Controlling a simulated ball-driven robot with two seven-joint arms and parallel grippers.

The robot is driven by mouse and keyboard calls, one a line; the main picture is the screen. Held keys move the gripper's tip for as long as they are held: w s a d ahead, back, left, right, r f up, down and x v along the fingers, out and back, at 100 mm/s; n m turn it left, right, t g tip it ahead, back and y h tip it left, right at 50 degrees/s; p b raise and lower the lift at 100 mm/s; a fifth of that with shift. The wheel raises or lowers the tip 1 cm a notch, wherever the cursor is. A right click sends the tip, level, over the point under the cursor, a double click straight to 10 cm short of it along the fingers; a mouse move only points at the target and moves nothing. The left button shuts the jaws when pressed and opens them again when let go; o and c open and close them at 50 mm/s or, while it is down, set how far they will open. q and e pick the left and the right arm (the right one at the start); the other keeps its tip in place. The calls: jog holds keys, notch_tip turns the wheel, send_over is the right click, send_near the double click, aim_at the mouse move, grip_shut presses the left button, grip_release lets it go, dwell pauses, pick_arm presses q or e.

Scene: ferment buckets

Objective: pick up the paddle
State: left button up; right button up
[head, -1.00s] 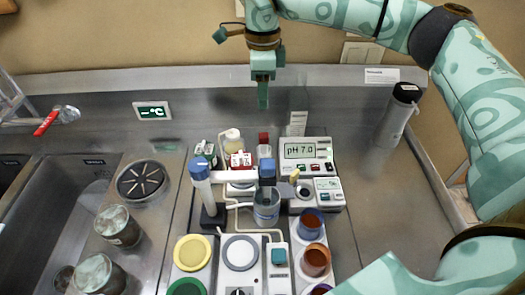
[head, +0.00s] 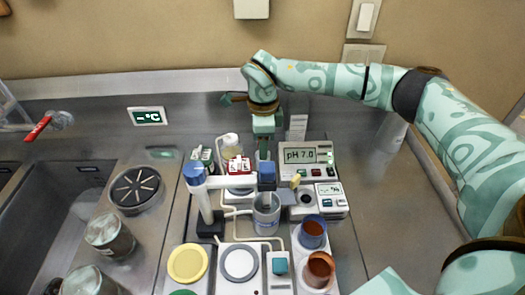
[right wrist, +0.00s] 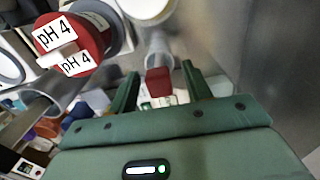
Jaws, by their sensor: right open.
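A small red block (right wrist: 158,82), which looks like the paddle's grip, shows between my right fingers in the right wrist view. A pale cylinder-like part (right wrist: 160,45) lies beyond it; the rest of the paddle cannot be made out. My right gripper (right wrist: 160,78) is open, with one finger on either side of the red block in the picture; I see no contact. In the head view my right gripper (head: 264,150) points down behind the stirrer stand, and it hides the red block there. My left gripper is not in view.
A stirrer stand with a blue cap (head: 194,173) and arm stands in front of the gripper. The pH meter (head: 304,156) is close on its right, and a red pH 4 bottle (right wrist: 75,42) close by. Cups with brown contents (head: 313,232) stand nearer.

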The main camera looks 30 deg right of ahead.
jog(key=c, duration=1.1)
jog(key=shift+o, duration=0.2)
jog(key=shift+r, duration=0.1)
